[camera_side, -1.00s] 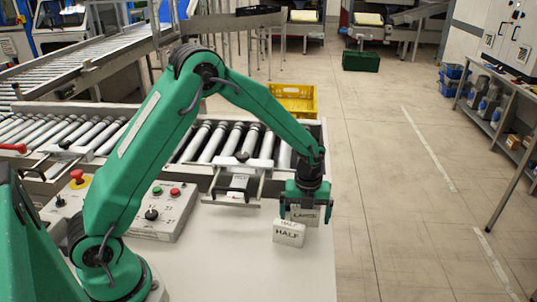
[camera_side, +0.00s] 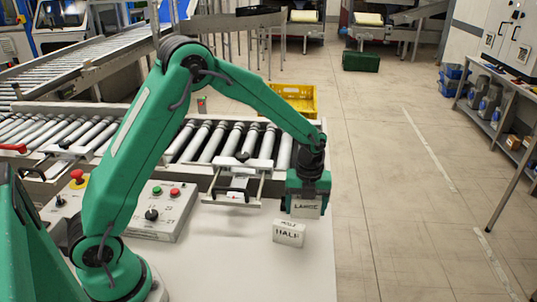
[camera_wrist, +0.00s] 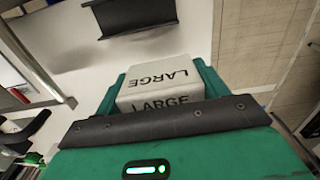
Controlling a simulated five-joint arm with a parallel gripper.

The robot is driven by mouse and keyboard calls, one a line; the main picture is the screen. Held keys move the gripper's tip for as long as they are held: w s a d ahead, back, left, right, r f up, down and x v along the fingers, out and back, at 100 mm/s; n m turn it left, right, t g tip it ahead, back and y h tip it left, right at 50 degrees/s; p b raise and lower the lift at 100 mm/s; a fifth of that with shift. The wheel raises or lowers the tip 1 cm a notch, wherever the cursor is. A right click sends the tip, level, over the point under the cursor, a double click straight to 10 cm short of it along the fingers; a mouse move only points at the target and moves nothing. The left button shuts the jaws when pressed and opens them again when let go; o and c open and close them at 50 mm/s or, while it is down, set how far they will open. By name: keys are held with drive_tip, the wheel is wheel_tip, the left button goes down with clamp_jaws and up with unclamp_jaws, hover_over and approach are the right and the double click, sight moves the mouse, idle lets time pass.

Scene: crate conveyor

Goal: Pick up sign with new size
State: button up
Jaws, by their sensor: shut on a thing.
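A white block sign lettered LARGE (camera_side: 306,208) is held in my gripper (camera_side: 307,196), raised above the white table near its right edge. In the wrist view the LARGE sign (camera_wrist: 162,84) sits between the two green fingers, its lettering showing on two faces. My gripper (camera_wrist: 160,92) is shut on it. A second white block sign lettered HALF (camera_side: 288,234) stands on the table, a little to the left of and in front of the held sign, apart from it.
A metal sign holder (camera_side: 238,186) projects from the conveyor's front edge, left of my gripper. A control box with buttons (camera_side: 150,212) stands further left on the white table (camera_side: 250,275). The roller conveyor (camera_side: 210,140) runs behind, with a yellow crate (camera_side: 298,100) beyond.

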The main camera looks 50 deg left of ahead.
wheel_tip(320, 180, up, 7)
drive_tip(key=shift+f, duration=0.1)
drive_tip(key=shift+d, duration=0.1)
idle(0.6)
